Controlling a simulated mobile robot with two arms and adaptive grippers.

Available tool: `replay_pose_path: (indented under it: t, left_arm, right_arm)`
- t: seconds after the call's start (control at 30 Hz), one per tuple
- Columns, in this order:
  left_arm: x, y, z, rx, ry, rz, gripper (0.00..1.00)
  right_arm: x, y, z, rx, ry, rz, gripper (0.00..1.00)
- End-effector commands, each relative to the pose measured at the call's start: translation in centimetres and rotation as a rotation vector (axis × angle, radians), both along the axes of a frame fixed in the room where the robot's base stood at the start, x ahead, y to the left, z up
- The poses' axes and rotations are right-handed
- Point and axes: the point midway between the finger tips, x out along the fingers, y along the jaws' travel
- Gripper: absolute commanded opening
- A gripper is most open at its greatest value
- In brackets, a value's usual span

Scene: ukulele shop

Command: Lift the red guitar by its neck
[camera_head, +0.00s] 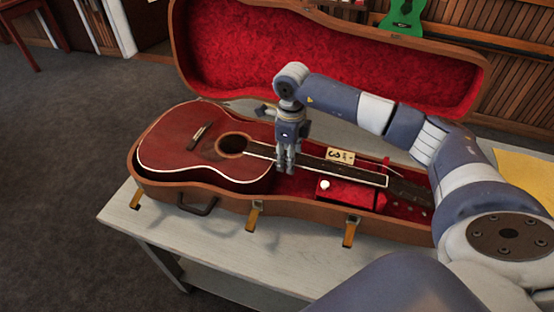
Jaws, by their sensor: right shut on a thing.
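The red guitar (188,160) lies face up in an open brown case (228,203) with red lining. Its body is at the left, and its neck (338,171) runs to the right toward the headstock (412,192). My right gripper (285,168) points down and is shut on the neck, close to where the neck meets the body. The fingers hide a short piece of the neck. Part of the headstock end is close to my right arm. My left gripper is not in view.
The case stands on a pale table (168,226), its lid (330,60) raised behind the guitar. A small tag (340,156) and a red compartment with a white knob (325,184) lie by the neck. A green ukulele (404,16) hangs at the back.

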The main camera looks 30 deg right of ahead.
Motion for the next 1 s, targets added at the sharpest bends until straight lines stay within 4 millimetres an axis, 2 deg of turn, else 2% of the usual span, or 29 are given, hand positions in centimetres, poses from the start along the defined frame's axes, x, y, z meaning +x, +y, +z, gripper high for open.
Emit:
replay_pose_path:
  t: [0.17,0.27,0.5,0.7,1.0]
  left_arm:
    - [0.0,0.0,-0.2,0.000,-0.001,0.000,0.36]
    - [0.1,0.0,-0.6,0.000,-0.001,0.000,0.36]
    - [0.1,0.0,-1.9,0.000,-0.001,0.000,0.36]
    - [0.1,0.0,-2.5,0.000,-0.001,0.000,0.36]
    - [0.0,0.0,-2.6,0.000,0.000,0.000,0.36]
  right_arm:
    - [0.3,0.0,0.7,0.001,-0.009,0.000,0.00]
    - [0.3,0.0,1.8,0.002,-0.012,0.000,0.00]
    - [0.3,0.0,6.0,0.002,-0.014,0.001,0.00]
    - [0.2,0.1,8.9,0.003,-0.009,0.001,0.00]
    - [0.1,0.0,10.3,0.002,-0.007,0.000,0.00]
